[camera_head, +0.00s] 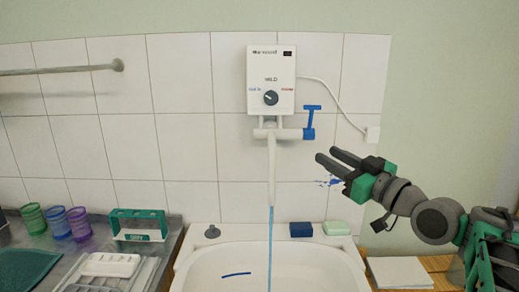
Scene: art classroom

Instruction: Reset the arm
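My gripper (332,162) is at the end of my arm, which reaches in from the right edge. Its two dark fingers point left and are apart, with nothing seen between them. It hangs in the air to the right of the tap spout and above the right side of the sink. The arm is bent, with its lower links cut off at the right edge.
A white sink (205,272) stands below a water heater (271,80) with a spout (271,170); a thin blue stream falls from it. Coloured cups (56,222) stand left.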

